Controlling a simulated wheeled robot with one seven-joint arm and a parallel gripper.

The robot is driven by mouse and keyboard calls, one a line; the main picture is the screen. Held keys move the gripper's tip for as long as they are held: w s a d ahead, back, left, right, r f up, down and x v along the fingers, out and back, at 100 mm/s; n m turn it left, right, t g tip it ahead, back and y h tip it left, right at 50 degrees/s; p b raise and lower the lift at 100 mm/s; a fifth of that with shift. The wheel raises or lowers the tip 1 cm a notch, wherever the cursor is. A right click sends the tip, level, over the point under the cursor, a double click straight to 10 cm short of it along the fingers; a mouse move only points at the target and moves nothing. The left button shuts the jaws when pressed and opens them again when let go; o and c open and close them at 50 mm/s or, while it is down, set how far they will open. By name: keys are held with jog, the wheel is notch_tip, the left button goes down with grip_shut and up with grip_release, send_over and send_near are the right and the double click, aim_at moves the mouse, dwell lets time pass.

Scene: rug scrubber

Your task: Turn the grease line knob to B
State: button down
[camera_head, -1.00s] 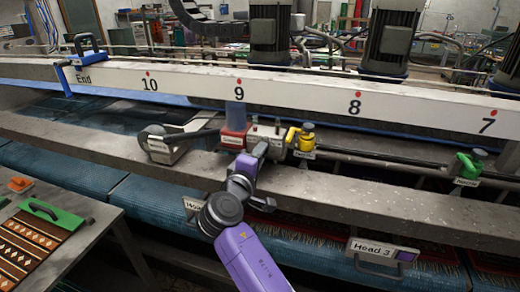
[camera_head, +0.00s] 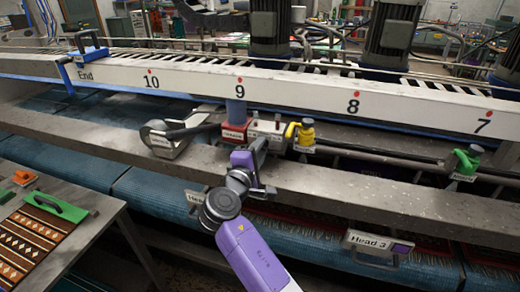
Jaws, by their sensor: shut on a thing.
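My arm reaches up from the bottom centre. My gripper (camera_head: 260,147) is at the front of a grey block (camera_head: 270,128) beside a red box with a white label (camera_head: 234,131), under the number 9. The gripper is shut, with its tips against the front of the block. The grease line knob is hidden behind the gripper, and its pointer and the letter B cannot be read. Small fittings stand on top of the block.
A yellow valve (camera_head: 303,134) stands close right of the block, and a green valve (camera_head: 468,161) is farther right. A grey lever device (camera_head: 170,138) is on the left. A long beam (camera_head: 300,188) crosses below; a numbered rail (camera_head: 290,95) runs above.

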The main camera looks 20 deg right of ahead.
jog(key=c, duration=1.4)
grip_release()
jog(key=shift+c, duration=0.2)
jog(key=b+v, duration=0.2)
jog(key=v, duration=0.6)
